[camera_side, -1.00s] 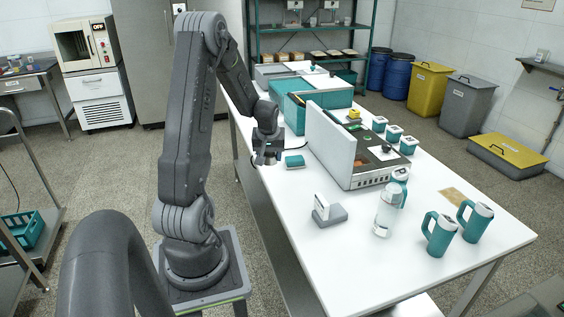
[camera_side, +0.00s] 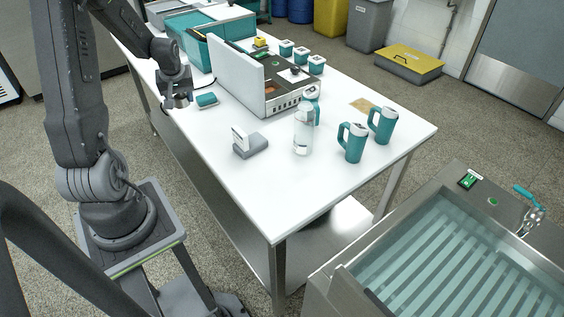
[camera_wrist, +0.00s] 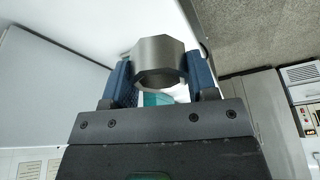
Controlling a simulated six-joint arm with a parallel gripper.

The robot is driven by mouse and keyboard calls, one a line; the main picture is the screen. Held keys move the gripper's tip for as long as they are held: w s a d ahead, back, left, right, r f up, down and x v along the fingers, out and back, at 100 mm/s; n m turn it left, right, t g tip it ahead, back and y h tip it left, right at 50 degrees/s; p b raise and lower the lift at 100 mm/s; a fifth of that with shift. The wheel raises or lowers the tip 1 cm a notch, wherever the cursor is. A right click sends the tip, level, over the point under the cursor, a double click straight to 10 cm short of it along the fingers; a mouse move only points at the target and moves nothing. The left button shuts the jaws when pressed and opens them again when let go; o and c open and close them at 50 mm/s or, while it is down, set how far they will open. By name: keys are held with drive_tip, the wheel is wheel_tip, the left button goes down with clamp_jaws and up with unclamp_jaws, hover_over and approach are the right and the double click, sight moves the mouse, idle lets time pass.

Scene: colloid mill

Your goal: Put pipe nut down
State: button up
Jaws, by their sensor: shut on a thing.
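The pipe nut (camera_wrist: 158,62) is a grey metal hexagonal ring. In the wrist view it sits between the two blue fingers of my gripper (camera_wrist: 160,78), which is shut on it. The nut is too small there to make out clearly. I cannot tell how high it is above the table.
A machine with a raised white lid (camera_side: 235,72) stands right of my gripper. A grey block with an upright plate (camera_side: 249,143), a clear bottle (camera_side: 303,130) and teal mugs (camera_side: 352,143) stand nearer. The front left tabletop is clear. A water-filled sink (camera_side: 440,262) is at lower right.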

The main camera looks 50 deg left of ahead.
drive_tip(key=w+d+m, duration=0.2)
drive_tip(key=w+d, duration=0.7)
drive_tip(key=d, duration=0.4)
drive_tip(key=m+t, duration=0.1)
drive_tip(key=m, duration=0.2)
hover_over(304, 181)
drive_tip(key=shift+h, duration=0.4)
drive_tip(key=f, duration=0.6)
drive_tip(key=shift+s+f, duration=0.25)
drive_tip(key=shift+s, duration=0.15)
drive_tip(key=shift+w+d+f, duration=0.1)
drive_tip(key=shift+d, duration=0.1)
drive_tip(key=shift+f, duration=2)
drive_tip(key=shift+f, duration=0.2)
drive_tip(key=o, duration=1)
